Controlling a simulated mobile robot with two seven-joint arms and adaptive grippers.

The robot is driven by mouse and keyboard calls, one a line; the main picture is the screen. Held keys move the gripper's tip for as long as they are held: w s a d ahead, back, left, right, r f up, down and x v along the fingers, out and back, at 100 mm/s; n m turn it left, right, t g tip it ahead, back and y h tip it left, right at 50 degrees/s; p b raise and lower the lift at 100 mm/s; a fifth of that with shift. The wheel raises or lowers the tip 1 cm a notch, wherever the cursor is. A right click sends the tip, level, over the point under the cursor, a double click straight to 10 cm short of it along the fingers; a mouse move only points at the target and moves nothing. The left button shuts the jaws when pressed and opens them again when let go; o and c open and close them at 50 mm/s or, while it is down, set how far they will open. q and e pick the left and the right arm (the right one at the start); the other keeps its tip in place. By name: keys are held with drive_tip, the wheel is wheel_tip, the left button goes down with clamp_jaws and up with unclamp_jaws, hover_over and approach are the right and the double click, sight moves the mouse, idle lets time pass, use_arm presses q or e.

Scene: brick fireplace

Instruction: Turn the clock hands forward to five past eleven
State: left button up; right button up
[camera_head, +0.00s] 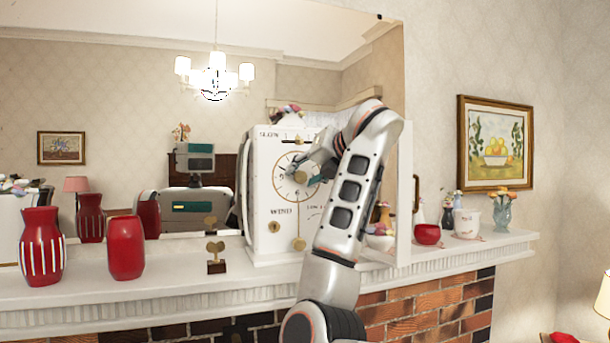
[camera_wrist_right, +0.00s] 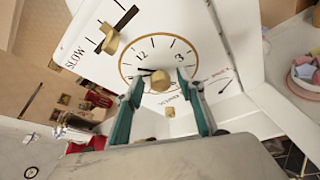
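The white clock (camera_head: 257,183) stands on the mantel, its round dial marked with 12 and 3 in the wrist view (camera_wrist_right: 181,47). A brass knob (camera_wrist_right: 161,81) sits at the dial's centre, with a dark hand (camera_wrist_right: 144,72) showing left of it, below the 12. Whether a second hand lies there is unclear; my fingers cover part of the lower dial. My right gripper (camera_wrist_right: 160,77) has its teal fingers apart on both sides of the knob, with gaps showing. In the head view the right gripper (camera_head: 308,172) is in front of the dial. My left gripper is not in view.
A brass key on a stand (camera_head: 216,258) and red vases (camera_head: 126,248) stand left of the clock. A red bowl (camera_head: 427,234) and white pot (camera_head: 467,223) are to the right. A slow-side slider (camera_wrist_right: 110,40) protrudes above the dial. A mirror backs the mantel.

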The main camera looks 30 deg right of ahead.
drive_tip(key=shift+s, duration=0.1)
drive_tip(key=v, duration=1.2)
idle(0.6)
